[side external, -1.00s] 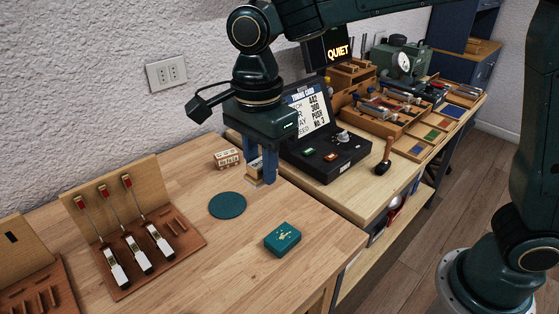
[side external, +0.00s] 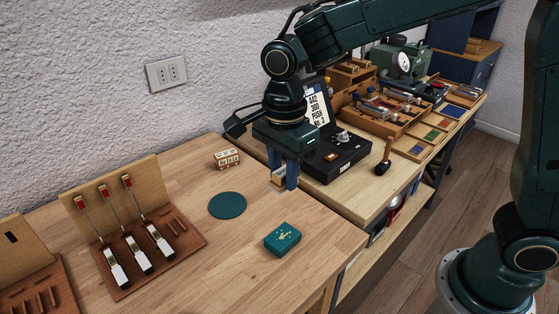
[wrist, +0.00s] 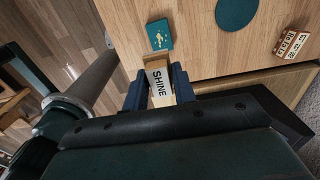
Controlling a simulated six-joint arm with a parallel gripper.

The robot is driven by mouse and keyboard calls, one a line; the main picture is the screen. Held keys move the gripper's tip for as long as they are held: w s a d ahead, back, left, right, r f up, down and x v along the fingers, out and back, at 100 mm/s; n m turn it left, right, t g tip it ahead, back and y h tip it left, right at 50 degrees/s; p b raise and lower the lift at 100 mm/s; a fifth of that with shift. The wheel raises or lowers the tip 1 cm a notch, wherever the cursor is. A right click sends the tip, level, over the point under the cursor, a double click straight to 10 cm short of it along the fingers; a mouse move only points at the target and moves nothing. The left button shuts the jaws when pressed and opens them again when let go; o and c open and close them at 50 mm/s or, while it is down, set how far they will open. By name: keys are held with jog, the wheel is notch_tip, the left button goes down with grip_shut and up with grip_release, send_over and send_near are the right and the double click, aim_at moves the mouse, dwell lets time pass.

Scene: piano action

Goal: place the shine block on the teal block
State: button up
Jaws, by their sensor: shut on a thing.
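The shine block (wrist: 159,83) is a small wooden block with a white face lettered "SHINE". My gripper (side external: 284,184) is shut on it and holds it above the wooden bench; the block (side external: 278,180) shows between the fingers in the side view. In the wrist view my gripper (wrist: 160,88) has a blue finger on each side of it. The teal block (side external: 282,239) lies flat on the bench with a gold mark on top, nearer the front edge and below my gripper in the picture. It also shows in the wrist view (wrist: 159,35), just beyond the held block and apart from it.
A round teal mat (side external: 227,205) lies left of the teal block. A lettered wooden block (side external: 227,158) sits behind it. A rack with piano hammers (side external: 135,245) stands at left. A black case (side external: 337,155) is at right. Bare bench surrounds the teal block.

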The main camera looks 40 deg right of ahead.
aim_at(283, 236)
jog(key=shift+f, duration=7.15)
jog(key=shift+f, duration=0.15)
jog(key=o, duration=0.9)
jog(key=shift+o, duration=0.2)
notch_tip(283, 236, up, 12)
jog(key=shift+r, duration=0.15)
